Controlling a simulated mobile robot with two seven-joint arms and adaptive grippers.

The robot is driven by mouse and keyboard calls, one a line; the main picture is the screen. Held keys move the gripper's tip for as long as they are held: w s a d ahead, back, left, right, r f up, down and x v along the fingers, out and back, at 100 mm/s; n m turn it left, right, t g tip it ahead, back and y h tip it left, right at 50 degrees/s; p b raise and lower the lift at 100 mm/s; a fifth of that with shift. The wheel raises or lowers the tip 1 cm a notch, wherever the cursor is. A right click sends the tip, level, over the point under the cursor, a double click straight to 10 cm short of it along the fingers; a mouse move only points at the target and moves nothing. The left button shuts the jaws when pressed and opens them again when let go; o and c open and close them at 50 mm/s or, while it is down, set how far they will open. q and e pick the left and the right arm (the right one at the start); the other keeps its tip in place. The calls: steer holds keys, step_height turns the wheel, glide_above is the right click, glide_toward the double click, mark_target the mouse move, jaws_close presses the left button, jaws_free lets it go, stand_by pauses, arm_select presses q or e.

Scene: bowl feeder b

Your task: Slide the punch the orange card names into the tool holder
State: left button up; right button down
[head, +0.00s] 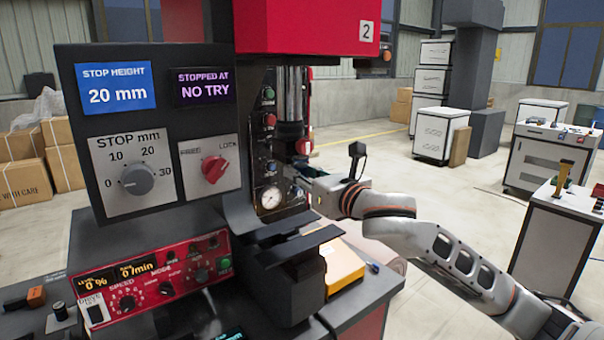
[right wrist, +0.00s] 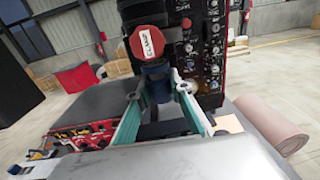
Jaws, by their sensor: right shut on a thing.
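My right gripper (head: 302,178) reaches in from the right to the press's working space, below the ram. In the right wrist view the teal fingers of my right gripper (right wrist: 158,93) are closed around a dark blue-grey cylindrical piece (right wrist: 157,72), which looks like a punch. A red round knob marked CLAMP (right wrist: 145,43) sits just above that piece; it also shows small in the head view (head: 303,147). The tool holder appears to be the dark block by this knob; whether the piece is inside it I cannot tell. No orange card can be read. My left gripper is out of view.
The press panel has a stop dial (head: 137,178), a red switch (head: 214,168) and a screen reading 20 mm (head: 115,88). A dark plate (head: 290,245) juts out below the gripper. A yellow-orange box (head: 345,262) lies beside it.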

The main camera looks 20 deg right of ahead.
steer(key=shift+x, duration=1.95)
steer(key=c, duration=1.7)
jaws_free()
steer(key=shift+a, duration=0.15)
steer(key=v, duration=1.2)
steer(key=shift+r, duration=0.1)
